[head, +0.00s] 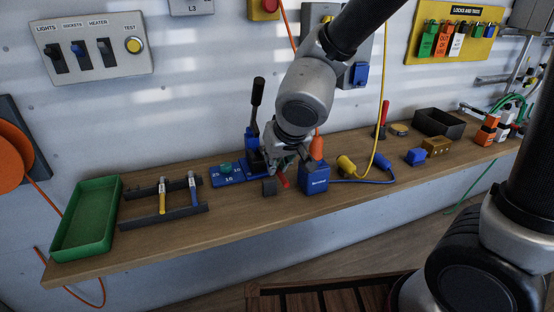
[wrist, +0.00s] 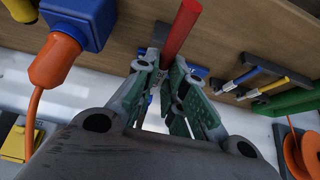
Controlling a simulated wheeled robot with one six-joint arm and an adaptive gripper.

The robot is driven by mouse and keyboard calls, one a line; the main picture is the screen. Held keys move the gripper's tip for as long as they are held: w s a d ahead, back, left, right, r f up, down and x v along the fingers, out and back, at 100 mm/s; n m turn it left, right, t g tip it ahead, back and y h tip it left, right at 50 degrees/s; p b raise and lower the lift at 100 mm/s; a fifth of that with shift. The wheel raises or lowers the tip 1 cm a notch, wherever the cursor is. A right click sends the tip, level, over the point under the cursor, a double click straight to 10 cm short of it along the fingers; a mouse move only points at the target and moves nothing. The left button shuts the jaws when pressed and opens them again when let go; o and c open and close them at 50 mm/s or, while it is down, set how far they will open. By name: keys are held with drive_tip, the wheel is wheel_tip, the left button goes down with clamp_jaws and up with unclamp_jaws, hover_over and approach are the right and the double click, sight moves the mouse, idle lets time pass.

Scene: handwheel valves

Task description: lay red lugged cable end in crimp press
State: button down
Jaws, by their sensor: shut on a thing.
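The red cable end (head: 284,181) is held in my gripper (head: 287,163) above the bench, just right of the press. In the wrist view my gripper (wrist: 165,82) is shut on the red cable (wrist: 182,30), which sticks out past the fingertips. Its lug is mostly hidden between the fingers. Part of the press is hidden behind my gripper. The red cable end is apart from the press's visible base.
A blue box (head: 314,180) with an orange plug (head: 317,147) stands close right of my gripper. A small dark block (head: 269,187) is just below. Left are a rack (head: 180,216) with yellow and blue cable ends and a green tray (head: 112,205). A yellow cable (head: 383,110) hangs at right.

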drive_tip(key=shift+w+a+f, duration=0.5)
drive_tip(key=shift+w+f, duration=0.45)
drive_tip(key=shift+w, duration=0.75)
drive_tip(key=shift+w+a+f, duration=0.5)
drive_tip(key=shift+w+f, duration=0.45)
drive_tip(key=shift+w, duration=0.8)
drive_tip(key=shift+w+a+f, duration=0.5)
drive_tip(key=shift+w+f, duration=0.45)
drive_tip(key=shift+w, duration=0.75)
drive_tip(key=shift+f, duration=0.5)
drive_tip(key=c, duration=1.4)
unclamp_jaws()
